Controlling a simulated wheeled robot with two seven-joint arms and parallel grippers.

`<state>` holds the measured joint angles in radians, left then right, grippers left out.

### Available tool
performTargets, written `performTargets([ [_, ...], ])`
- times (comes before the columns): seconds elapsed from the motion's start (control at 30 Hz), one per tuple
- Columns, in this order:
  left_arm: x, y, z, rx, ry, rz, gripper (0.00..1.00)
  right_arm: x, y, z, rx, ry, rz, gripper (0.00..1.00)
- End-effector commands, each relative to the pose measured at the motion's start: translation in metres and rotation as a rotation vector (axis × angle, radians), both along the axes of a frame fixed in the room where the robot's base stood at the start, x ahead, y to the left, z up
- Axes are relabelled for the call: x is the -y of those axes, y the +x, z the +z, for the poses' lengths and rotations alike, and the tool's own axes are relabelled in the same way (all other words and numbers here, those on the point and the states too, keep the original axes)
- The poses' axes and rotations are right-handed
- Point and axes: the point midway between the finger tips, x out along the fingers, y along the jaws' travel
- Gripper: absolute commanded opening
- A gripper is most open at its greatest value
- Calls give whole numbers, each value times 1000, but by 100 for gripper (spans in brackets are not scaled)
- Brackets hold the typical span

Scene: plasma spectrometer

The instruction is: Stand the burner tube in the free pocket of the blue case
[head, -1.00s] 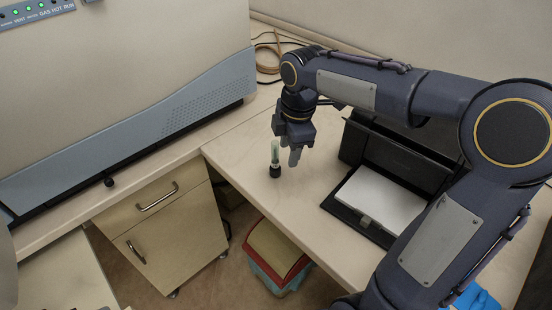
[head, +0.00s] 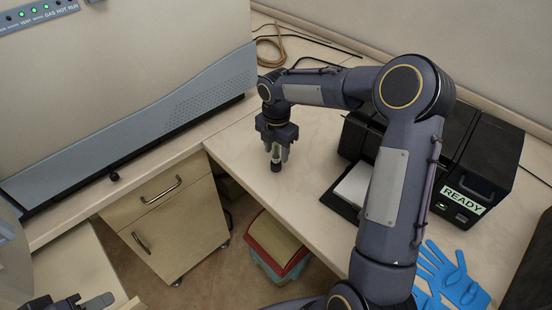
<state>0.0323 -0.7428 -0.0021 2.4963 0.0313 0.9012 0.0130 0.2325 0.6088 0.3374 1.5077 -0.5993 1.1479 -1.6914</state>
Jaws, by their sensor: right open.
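The burner tube (head: 275,164) stands upright on the bench, a small clear-green tube with a dark lower end. My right gripper (head: 276,153) points down over it, with its fingers open around the tube's upper part. The gripper hides the tube's top, and I cannot tell whether a finger touches it. What seems to be my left gripper (head: 90,303) shows only in part at the bottom left edge; its jaws cannot be read. I cannot make out the blue case or its free pocket in this view.
Blue gloves (head: 445,272) lie at the bench's front right. The large instrument (head: 130,80) fills the left. Bench around the tube is clear.

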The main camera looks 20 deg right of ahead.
Motion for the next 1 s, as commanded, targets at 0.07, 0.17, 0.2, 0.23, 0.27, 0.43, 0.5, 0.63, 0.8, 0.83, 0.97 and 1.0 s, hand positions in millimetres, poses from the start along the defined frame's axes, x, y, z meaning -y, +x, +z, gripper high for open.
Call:
performTargets([
  [0.07, 0, 0, 1, 0, 0, 0, 36, 0, 0, -4, 0, 0, -1, 45],
  [0.17, 0, 0, 0, 0, 0, 0, 36, 0, 0, -5, 1, 0, -1, 45],
  [0.2, 0, 0, 0, 0, 0, 0, 36, 0, 0, -5, 1, 0, -1, 45],
  [0.23, 0, 0, 0, 0, 0, 0, 36, 0, 0, -5, 1, 0, -1, 45],
  [0.27, 0, 0, 0, 0, 0, 0, 36, 0, 0, -5, 1, 0, -1, 45],
  [0.43, 0, 0, 0, 0, 0, 0, 36, 0, 0, -5, 1, 0, -1, 25],
  [0.5, 0, 0, 0, 0, 0, 0, 36, 0, 0, -5, 1, 0, -1, 16],
  [0.63, 0, 0, 0, 0, 0, 0, 36, 0, 0, -5, 1, 0, -1, 0],
  [0.8, 0, 0, 0, 0, 0, 0, 36, 0, 0, -5, 1, 0, -1, 0],
  [0.83, 0, 0, 0, 0, 0, 0, 36, 0, 0, -5, 1, 0, -1, 0],
  [0.97, 0, 0, 0, 0, 0, 0, 36, 0, 0, -2, 2, 0, -1, 0],
  [1.0, 0, 0, 0, 0, 0, 0, 36, 0, 0, 0, 2, 0, -1, 0],
])
